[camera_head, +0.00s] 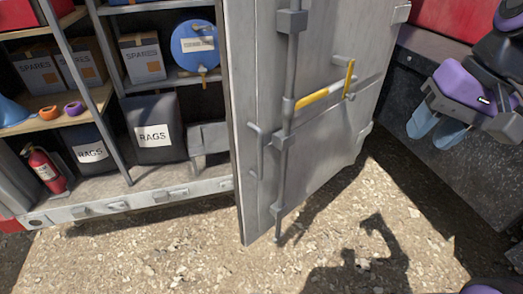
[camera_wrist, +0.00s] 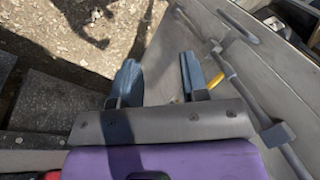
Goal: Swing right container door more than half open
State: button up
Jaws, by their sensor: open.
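The right container door (camera_head: 310,100) is a grey metal panel standing swung out from the container, with its inner shelves in view to the left. A vertical lock rod (camera_head: 287,110) and a yellow-gripped handle (camera_head: 322,94) are on its face. My gripper (camera_head: 427,124), purple and grey with blue fingers, is to the right of the door, apart from it in the head view. In the wrist view my gripper (camera_wrist: 158,75) is open and empty, with the door (camera_wrist: 255,85) and its yellow handle (camera_wrist: 226,72) beyond and to the right of the fingers.
Shelves hold boxes (camera_head: 143,58), a blue drum (camera_head: 195,46), rags bags (camera_head: 155,128) and a red fire extinguisher (camera_head: 45,170). A dark wall-like block (camera_head: 440,165) stands at the right. Gravel ground (camera_head: 190,240) in front of the door is clear.

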jog(key=w+a+f+m+g+y, duration=0.5)
jog(key=w+a+f+m+y, duration=0.2)
jog(key=w+a+f+y, duration=0.4)
jog(key=m+t+y, duration=0.3)
jog(key=m+t, duration=0.4)
jog(key=m, duration=0.5)
send_over(261, 175)
jog(key=f, duration=0.8)
jog(key=w+f, duration=0.1)
jog(key=f, duration=0.3)
jog(key=shift+a+f, duration=0.1)
jog(key=shift+f, duration=0.25)
jog(key=shift+s, duration=0.1)
grip_shut()
